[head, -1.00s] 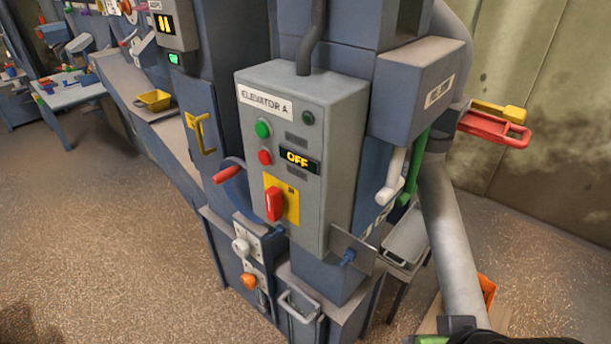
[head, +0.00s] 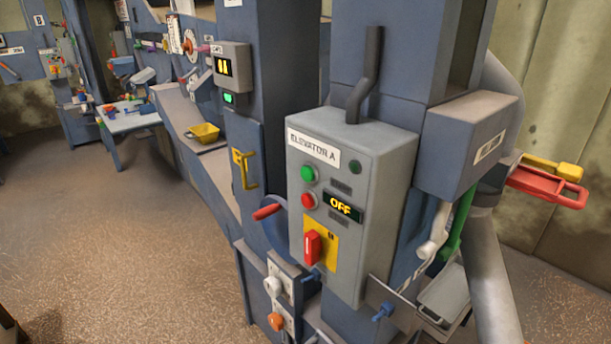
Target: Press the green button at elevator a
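The grey control box (head: 372,223) labelled ELEVATOR A stands right of the middle in the head view. Its green button (head: 308,174) is at the upper left of the panel, below the label (head: 313,149). A red button (head: 309,200) sits just under the green one. A display (head: 343,208) beside them reads OFF. A red rotary switch (head: 312,247) on a yellow plate is lower down. A dark green round lamp or button (head: 355,167) is at the upper right. My gripper is not in view.
A red-handled crank wheel (head: 268,212) is just left of the box. Red and yellow handles (head: 548,184) stick out at the right, above a grey pipe (head: 491,270). Open floor (head: 150,240) lies at the left.

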